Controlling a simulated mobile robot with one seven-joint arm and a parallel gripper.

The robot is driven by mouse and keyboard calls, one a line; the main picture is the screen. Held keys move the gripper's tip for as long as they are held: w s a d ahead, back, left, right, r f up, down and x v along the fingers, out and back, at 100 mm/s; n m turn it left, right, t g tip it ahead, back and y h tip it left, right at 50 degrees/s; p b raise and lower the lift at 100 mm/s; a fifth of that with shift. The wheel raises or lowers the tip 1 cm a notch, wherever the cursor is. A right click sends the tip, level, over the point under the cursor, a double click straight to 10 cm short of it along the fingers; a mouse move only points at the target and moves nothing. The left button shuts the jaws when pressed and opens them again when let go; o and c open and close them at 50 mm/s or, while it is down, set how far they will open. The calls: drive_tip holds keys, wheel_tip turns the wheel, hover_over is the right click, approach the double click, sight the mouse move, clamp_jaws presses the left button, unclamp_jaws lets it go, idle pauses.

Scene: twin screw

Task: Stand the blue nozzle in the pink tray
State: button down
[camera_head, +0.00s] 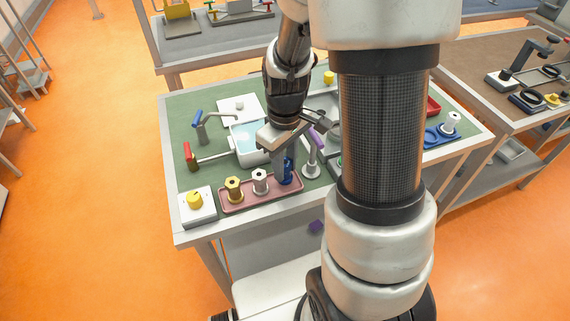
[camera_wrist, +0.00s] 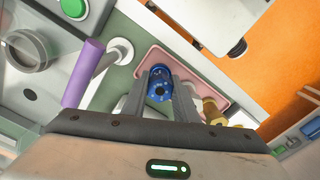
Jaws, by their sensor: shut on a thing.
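The blue nozzle (camera_head: 287,174) is upright at the right end of the pink tray (camera_head: 244,204). My gripper (camera_head: 284,158) is shut on it from above. In the wrist view the blue nozzle (camera_wrist: 160,84) sits between the two fingers, with the pink tray (camera_wrist: 205,72) around and below it. I cannot tell whether its foot touches the tray floor. A white nozzle (camera_head: 260,182) and a brass nozzle (camera_head: 234,189) stand in the same tray to its left. The brass nozzle is partly hidden by a finger in the wrist view (camera_wrist: 213,112).
A grey stand with a purple handle (camera_head: 314,150) is close right of the tray. A white box with a yellow knob (camera_head: 195,203) is left of it. A red-handled valve (camera_head: 190,154) and a light-blue-windowed unit (camera_head: 248,140) lie behind. My arm hides part of the table.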

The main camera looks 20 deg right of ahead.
drive_tip(key=shift+f+b, duration=0.6)
drive_tip(key=shift+f, duration=0.1)
idle(0.5)
idle(0.5)
drive_tip(key=c, duration=1.3)
unclamp_jaws()
drive_tip(key=shift+c, duration=0.2)
drive_tip(key=shift+o, duration=0.4)
drive_tip(key=o, duration=0.5)
drive_tip(key=shift+r, duration=0.15)
drive_tip(key=shift+r+p, duration=2.7)
drive_tip(key=shift+r, duration=0.7)
